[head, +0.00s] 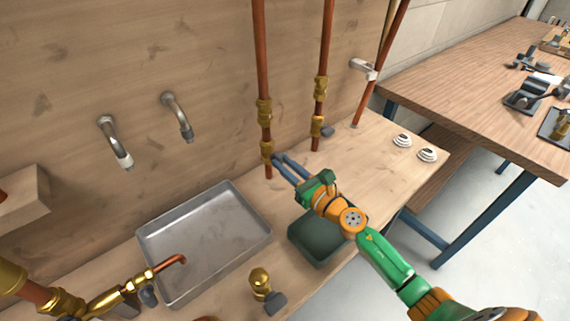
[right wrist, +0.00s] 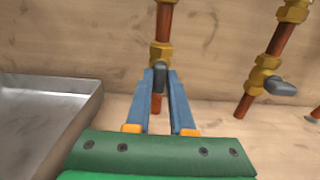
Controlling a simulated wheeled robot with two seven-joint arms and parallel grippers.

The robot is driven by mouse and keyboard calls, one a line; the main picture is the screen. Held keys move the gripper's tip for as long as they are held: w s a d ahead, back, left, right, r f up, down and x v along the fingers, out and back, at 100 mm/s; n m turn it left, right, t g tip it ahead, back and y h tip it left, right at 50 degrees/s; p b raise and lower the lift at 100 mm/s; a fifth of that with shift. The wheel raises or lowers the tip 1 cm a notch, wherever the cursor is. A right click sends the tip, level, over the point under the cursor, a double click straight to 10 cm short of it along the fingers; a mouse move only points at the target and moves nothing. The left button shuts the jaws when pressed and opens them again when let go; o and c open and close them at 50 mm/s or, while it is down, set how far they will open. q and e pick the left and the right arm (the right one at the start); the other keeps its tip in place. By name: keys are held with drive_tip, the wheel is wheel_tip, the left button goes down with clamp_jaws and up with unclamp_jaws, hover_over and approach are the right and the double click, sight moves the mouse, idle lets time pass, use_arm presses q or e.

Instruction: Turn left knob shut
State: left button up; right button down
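The left knob (right wrist: 159,76) is a small dark grey lever on the brass valve of the left copper pipe (head: 262,50). In the right wrist view it shows nearly end-on, between the blue fingertips. My right gripper (head: 280,160) reaches the pipe's lower brass fitting; in the right wrist view its two fingers (right wrist: 161,74) stand on either side of the knob, with the knob filling the gap at the tips. In the head view the fingers mostly hide this knob. My left gripper is not in view.
A second copper pipe (head: 325,45) with a grey knob (head: 327,131) stands to the right. A metal tray (head: 205,240) lies to the left on the bench, and a dark green box (head: 310,250) is below my right gripper. Two white round pieces (head: 402,140) lie at right.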

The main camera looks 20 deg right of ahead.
drive_tip(key=shift+m, duration=0.3)
drive_tip(key=m, duration=0.3)
drive_tip(key=shift+d+m, duration=0.1)
drive_tip(key=shift+m, duration=0.3)
drive_tip(key=m+p, duration=0.1)
drive_tip(key=m, duration=0.3)
drive_tip(key=shift+w+m, duration=0.1)
drive_tip(key=shift+m, duration=0.2)
drive_tip(key=m, duration=0.4)
drive_tip(key=shift+d+p, duration=0.1)
drive_tip(key=shift+p, duration=0.3)
drive_tip(key=m, duration=0.4)
drive_tip(key=shift+f+m+p, duration=0.15)
drive_tip(key=shift+m+p, duration=0.15)
drive_tip(key=shift+p, duration=0.1)
drive_tip(key=shift+m, duration=0.3)
drive_tip(key=c, duration=0.8)
unclamp_jaws()
